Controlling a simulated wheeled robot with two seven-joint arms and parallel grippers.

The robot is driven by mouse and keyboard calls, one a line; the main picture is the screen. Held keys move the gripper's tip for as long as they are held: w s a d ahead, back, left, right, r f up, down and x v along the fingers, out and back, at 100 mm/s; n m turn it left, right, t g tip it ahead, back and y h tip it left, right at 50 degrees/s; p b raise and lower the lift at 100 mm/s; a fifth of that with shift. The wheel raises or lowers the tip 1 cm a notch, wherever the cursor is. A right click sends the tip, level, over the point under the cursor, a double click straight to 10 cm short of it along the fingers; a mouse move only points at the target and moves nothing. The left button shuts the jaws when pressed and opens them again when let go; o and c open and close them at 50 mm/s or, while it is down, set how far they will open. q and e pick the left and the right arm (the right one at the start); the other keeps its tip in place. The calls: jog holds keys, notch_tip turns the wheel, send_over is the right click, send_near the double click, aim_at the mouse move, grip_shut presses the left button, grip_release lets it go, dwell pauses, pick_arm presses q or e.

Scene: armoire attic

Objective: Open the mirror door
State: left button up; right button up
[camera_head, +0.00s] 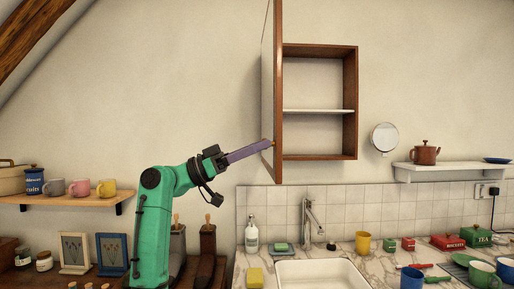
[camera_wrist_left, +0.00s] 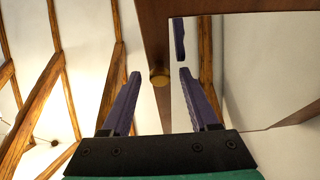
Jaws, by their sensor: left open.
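The wall cabinet (camera_head: 350,102) has a brown wooden frame, and its empty inside with one white shelf shows. Its mirror door (camera_head: 278,90) stands swung out at the cabinet's left side, seen nearly edge-on in the head view. In the left wrist view the door's brown frame (camera_wrist_left: 210,6) and mirror glass (camera_wrist_left: 265,70) show, with a finger reflected in the glass.
Below are a sink (camera_head: 320,274), a faucet (camera_head: 310,220) and a soap bottle (camera_head: 251,235). A round mirror (camera_head: 384,138) and a shelf (camera_head: 450,173) with a teapot are to the right. A mug shelf (camera_head: 70,199) is at left. The wall left of the door is bare.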

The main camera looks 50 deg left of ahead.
pick_arm(q)
jog(key=b+v, duration=0.5)
jog(key=v, duration=0.9)
jog(key=shift+s+a+b, duration=0.15)
jog(key=shift+s+b, duration=0.1)
jog(key=shift+b, duration=0.05)
jog(key=shift+f, duration=0.1)
